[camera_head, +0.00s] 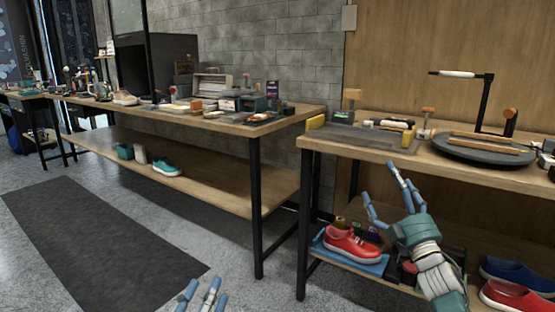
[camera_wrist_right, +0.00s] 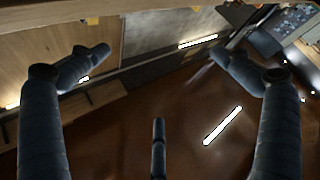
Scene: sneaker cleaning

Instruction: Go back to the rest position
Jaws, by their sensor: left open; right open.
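My right gripper (camera_head: 386,184) is raised in front of the right workbench (camera_head: 340,142), with its blue fingers spread and nothing between them. The right wrist view also shows this gripper (camera_wrist_right: 160,75) open and empty, with dark fingers spread apart. My left gripper (camera_head: 203,291) shows only its fingertips at the bottom edge of the head view. They are apart, with nothing seen between them; the rest of that hand is out of frame.
A red sneaker (camera_head: 352,244) stands on a blue tray on the lower shelf, partly beside my right arm. Blue (camera_head: 518,272) and red (camera_head: 510,298) shoes are at lower right. A turntable (camera_head: 478,150) is on the bench. The dark floor mat (camera_head: 90,245) is clear.

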